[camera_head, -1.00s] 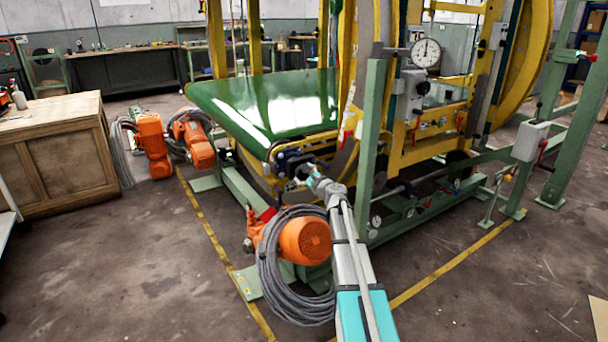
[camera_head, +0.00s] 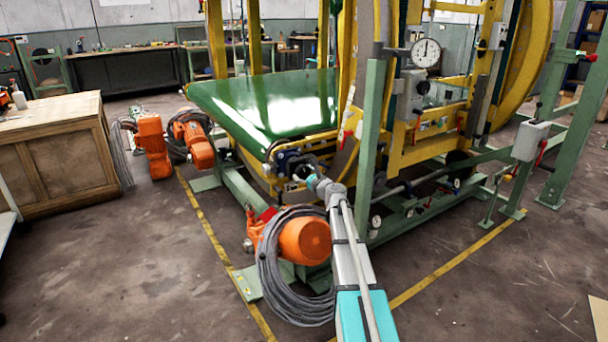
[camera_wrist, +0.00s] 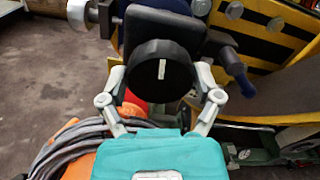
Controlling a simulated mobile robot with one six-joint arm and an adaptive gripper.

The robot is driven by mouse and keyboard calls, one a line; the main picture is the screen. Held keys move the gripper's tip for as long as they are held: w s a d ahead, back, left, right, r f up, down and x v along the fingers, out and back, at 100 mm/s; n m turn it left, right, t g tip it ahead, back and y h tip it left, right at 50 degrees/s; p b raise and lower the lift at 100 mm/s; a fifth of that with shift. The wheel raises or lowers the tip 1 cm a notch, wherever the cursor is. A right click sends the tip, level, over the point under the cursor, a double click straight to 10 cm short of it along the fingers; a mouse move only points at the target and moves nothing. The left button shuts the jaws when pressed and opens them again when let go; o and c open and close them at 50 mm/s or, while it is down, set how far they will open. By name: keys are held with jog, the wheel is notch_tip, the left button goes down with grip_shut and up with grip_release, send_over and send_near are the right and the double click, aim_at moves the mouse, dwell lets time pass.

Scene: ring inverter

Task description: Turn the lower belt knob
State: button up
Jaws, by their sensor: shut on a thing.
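The knob (camera_wrist: 160,71) is a round black dial with a white mark that stands nearly upright, in the wrist view. It sits on a dark bracket below the green belt (camera_head: 275,100). My gripper (camera_wrist: 160,84) has one finger on each side of the knob and is shut on it. In the head view my gripper (camera_head: 308,178) reaches the dark mechanism at the belt's lower front corner. The knob itself is hard to make out there, and whether this is the lower of several knobs cannot be told.
An orange motor (camera_head: 304,240) with a coil of grey cable (camera_head: 285,285) lies just below my gripper. A green post (camera_head: 371,135) stands close on the right. A blue-handled lever (camera_wrist: 238,78) is right of the knob. Open floor lies in front.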

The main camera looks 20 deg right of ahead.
jog(key=o, duration=0.9)
jog(key=s, duration=0.4)
jog(key=s+d, duration=0.1)
jog(key=s, duration=0.6)
jog(key=shift+s+d, duration=0.4)
